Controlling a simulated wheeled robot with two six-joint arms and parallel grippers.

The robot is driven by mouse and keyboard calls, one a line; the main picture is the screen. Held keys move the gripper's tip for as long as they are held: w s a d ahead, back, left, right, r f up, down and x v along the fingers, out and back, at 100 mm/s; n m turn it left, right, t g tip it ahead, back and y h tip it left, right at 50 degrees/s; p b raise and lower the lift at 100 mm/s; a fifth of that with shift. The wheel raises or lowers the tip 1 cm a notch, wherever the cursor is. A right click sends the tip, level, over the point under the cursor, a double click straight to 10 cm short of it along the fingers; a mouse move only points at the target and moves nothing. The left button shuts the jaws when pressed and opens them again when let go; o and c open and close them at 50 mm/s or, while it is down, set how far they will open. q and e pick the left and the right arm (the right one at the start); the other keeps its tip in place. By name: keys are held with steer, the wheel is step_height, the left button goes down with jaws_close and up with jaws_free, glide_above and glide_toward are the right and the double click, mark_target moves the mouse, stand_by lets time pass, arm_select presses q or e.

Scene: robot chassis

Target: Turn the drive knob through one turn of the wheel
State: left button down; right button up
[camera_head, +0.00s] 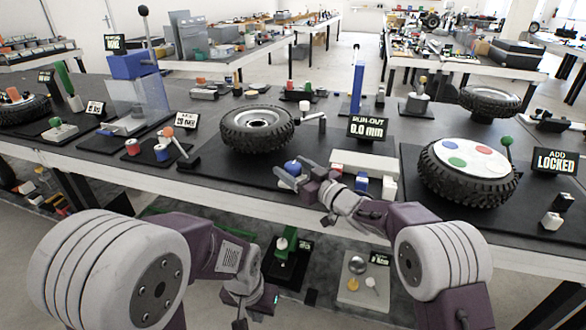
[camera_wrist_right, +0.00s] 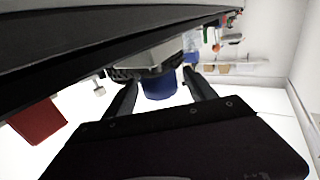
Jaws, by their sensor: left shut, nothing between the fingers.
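A blue knob (camera_head: 292,167) stands at the front of the black tyre wheel (camera_head: 257,129), beside the RUN-OUT sign (camera_head: 368,129) that reads 0.0 mm. I take it to be the drive knob. My right gripper (camera_head: 294,177) is at the knob, its fingers partly covering it in the head view. In the right wrist view the blue knob (camera_wrist_right: 159,86) lies between the two spread fingertips, with a small gap visible on each side. Contact cannot be told. My left gripper (camera_head: 240,318) is low, below the table's front edge, shut and away from the knob.
A blue post (camera_head: 357,78) rises behind the sign. Red and white blocks (camera_head: 383,163) lie right of my right gripper. Another wheel (camera_head: 468,168) with coloured discs is further right, beside the LOCKED sign (camera_head: 556,161). Red and blue spools (camera_head: 161,152) stand left.

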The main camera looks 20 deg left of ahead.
steer(key=v, duration=0.3)
steer(key=shift+f, duration=0.15)
steer(key=b+v, duration=0.5)
steer(key=shift+d+f, duration=0.1)
steer(key=shift+d, duration=0.1)
steer(key=shift+s+d+b, duration=0.2)
steer(key=shift+s+b, duration=0.05)
steer(key=shift+b, duration=0.15)
steer(key=shift+d+r, duration=0.1)
steer(key=shift+r, duration=0.2)
